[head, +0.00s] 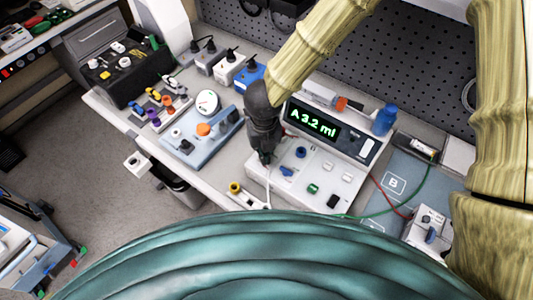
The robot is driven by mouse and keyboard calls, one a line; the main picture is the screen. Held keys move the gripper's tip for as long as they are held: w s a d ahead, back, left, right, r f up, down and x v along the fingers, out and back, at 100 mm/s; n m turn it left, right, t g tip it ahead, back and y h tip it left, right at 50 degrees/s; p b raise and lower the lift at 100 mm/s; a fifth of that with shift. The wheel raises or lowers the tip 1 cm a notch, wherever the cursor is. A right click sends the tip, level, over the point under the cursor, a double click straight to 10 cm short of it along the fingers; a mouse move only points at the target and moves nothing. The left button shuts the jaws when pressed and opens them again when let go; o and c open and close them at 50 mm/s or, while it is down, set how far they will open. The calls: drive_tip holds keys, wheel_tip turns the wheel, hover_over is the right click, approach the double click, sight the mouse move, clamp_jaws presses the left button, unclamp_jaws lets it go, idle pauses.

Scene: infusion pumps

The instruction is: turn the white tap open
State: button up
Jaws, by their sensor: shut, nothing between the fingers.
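My gripper (266,158) is dark, shut and empty. It points down over the left part of the white pump panel (262,183), and I cannot tell whether its tips touch the panel. A row of small taps with coloured handles stands on the left of the bench: an orange one (168,101), a purple one (153,117) and a yellow one (154,94). My gripper is well to the right of these taps.
A blue-grey board with a round gauge (208,102) and an orange knob (204,129) lies between the taps and my gripper. A blue bottle (384,120) stands to the right. Red and green wires cross the right side.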

drive_tip(key=o, duration=1)
drive_tip(key=shift+s+f, duration=0.2)
drive_tip(key=shift+f, duration=0.7)
drive_tip(key=shift+w+a, duration=0.1)
drive_tip(key=shift+w, duration=0.5)
drive_tip(key=shift+s+r, duration=0.3)
drive_tip(key=shift+w+p, duration=0.15)
drive_tip(key=shift+p, duration=0.15)
drive_tip(key=shift+r, duration=0.1)
drive_tip(key=shift+r, duration=0.15)
wheel_tip(320, 180, up, 12)
drive_tip(key=shift+f, duration=0.15)
